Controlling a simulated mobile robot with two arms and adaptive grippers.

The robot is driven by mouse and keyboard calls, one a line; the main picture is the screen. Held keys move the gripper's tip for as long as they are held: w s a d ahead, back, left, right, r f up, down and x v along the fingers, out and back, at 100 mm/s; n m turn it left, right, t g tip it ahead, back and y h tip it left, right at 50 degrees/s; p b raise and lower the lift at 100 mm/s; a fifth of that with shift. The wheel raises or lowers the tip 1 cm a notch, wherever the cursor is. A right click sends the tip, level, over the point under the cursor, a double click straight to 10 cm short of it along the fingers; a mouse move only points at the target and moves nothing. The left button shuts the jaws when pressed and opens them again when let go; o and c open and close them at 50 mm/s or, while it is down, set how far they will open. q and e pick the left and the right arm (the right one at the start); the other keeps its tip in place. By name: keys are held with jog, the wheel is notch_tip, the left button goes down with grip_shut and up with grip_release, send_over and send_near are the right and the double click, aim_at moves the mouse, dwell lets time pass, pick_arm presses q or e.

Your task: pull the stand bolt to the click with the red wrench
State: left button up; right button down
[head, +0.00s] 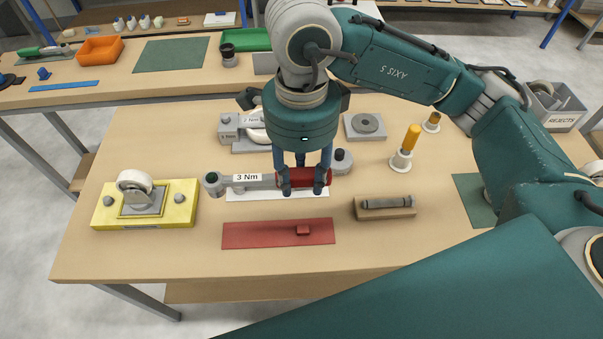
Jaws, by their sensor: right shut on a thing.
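The red-handled wrench (255,181) has a grey shaft with a "3 Nm" label and a round head (213,183) at its left end. My right gripper (304,190) points down and is shut on its red handle. The wrench lies level over a white mat (235,195); I cannot tell whether it touches it. Its head is apart from the yellow plate (103,211), which carries a caster (135,181) and grey knobs. A grey stand with a caster (229,126) is behind, partly hidden by my gripper. I cannot tell which piece is the stand bolt. My left gripper is not in view.
A red mat (260,236) with a small red block lies in front. A wooden block with a grey pin (386,210), a yellow-handled tool (411,138) and a grey plate with a disc (366,125) are to the right. The table's front left is clear.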

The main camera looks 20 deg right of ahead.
jog(key=shift+r+p, duration=1)
jog(key=shift+r, duration=1)
